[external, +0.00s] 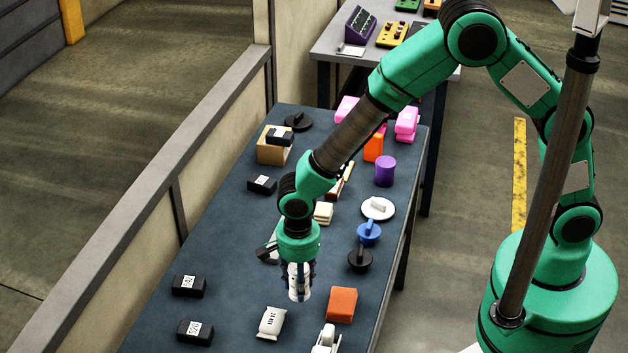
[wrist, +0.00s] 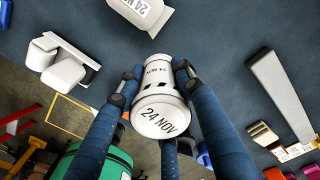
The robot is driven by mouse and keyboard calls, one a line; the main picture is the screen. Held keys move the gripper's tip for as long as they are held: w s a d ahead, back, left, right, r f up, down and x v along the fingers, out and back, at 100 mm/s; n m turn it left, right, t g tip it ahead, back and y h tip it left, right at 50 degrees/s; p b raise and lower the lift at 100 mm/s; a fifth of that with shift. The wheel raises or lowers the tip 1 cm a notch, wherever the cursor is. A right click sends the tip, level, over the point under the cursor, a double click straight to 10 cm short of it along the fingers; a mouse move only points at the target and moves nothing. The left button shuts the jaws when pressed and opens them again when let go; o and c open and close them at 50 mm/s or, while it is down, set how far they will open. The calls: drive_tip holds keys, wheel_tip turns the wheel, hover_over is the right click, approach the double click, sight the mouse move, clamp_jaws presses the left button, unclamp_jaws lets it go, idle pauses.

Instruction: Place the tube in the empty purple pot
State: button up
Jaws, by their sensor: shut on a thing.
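My gripper (external: 299,288) is shut on a white tube (external: 298,272) over the near part of the dark table. In the wrist view the tube (wrist: 160,117) sits between my gripper's blue-grey fingers (wrist: 157,75); its round end reads "24 NOV". The purple pot (external: 386,167) stands upright at the table's right side, farther back than my gripper and apart from it. Its top looks open, but its inside is too small to make out.
An orange block (external: 341,304) and a white packet (external: 271,322) lie near my gripper. A black knobbed piece (external: 360,259), a blue one (external: 369,232) and a white dish (external: 388,210) line the right side toward the pot. Black boxes (external: 189,286) lie left.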

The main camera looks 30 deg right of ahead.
drive_tip(key=shift+w+d, duration=0.1)
drive_tip(key=w+d+r+m+p, duration=0.1)
drive_tip(key=w+d+r+m, duration=0.15)
drive_tip(key=w+d, duration=0.7)
drive_tip(key=w+d+r+m+p, duration=0.2)
drive_tip(key=w+d+m, duration=0.25)
drive_tip(key=d, duration=0.95)
drive_tip(key=w+d+r+m+p, duration=0.1)
drive_tip(key=d+r+m, duration=0.1)
drive_tip(key=d, duration=1)
drive_tip(key=w+d+r+m+p, duration=0.1)
drive_tip(key=d+r+m, duration=0.1)
drive_tip(key=d, duration=1.1)
drive_tip(key=shift+w+d+m, duration=0.2)
drive_tip(key=shift+d+m, duration=0.05)
drive_tip(key=shift+m, duration=0.45)
drive_tip(key=shift+w, duration=0.1)
hover_over(386, 161)
drive_tip(key=shift+a+f, duration=0.1)
drive_tip(key=shift+f, duration=0.65)
